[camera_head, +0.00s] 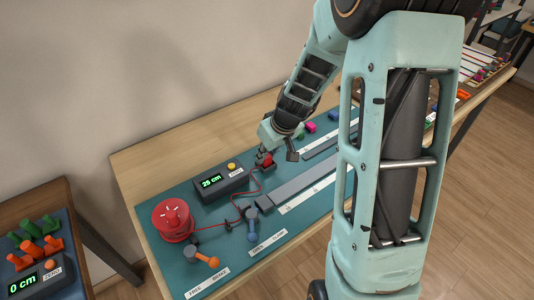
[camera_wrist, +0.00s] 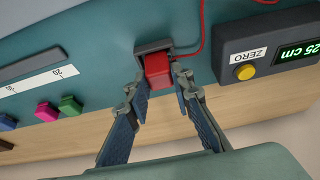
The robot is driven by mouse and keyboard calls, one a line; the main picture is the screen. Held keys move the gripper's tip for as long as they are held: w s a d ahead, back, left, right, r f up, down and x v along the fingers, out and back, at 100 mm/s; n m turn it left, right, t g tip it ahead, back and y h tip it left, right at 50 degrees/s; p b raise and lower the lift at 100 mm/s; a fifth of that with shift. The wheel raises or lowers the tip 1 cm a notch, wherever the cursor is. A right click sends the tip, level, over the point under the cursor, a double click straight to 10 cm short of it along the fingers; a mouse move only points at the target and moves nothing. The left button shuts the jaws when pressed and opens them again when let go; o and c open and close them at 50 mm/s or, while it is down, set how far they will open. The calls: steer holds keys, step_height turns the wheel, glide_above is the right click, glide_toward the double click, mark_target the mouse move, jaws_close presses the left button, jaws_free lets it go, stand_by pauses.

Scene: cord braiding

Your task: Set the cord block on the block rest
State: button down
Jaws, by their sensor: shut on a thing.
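The red cord block (camera_wrist: 158,70) is between the fingertips of my gripper (camera_wrist: 160,84), which is shut on it. A red cord (camera_wrist: 202,25) leads away from it. The dark grey block rest (camera_wrist: 150,46) shows right at the block, along its far side in the wrist view. I cannot tell whether the block touches the rest's floor or is just above it. In the head view my gripper (camera_head: 272,158) and the red block (camera_head: 266,160) are small and partly hidden by my wrist.
A counter box (camera_head: 221,182) with a yellow zero button reads 25 cm beside the block. A red spool (camera_head: 172,220), an orange lever (camera_head: 204,260) and a blue lever (camera_head: 252,222) stand on the mat. Pink and green blocks (camera_wrist: 70,104) lie left in the wrist view.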

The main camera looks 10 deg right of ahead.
steer(key=shift+f, duration=0.3)
steer(key=c, duration=1.6)
jaws_free()
steer(key=shift+r, duration=0.1)
steer(key=shift+r+p, duration=2.45)
steer(key=shift+r, duration=1.6)
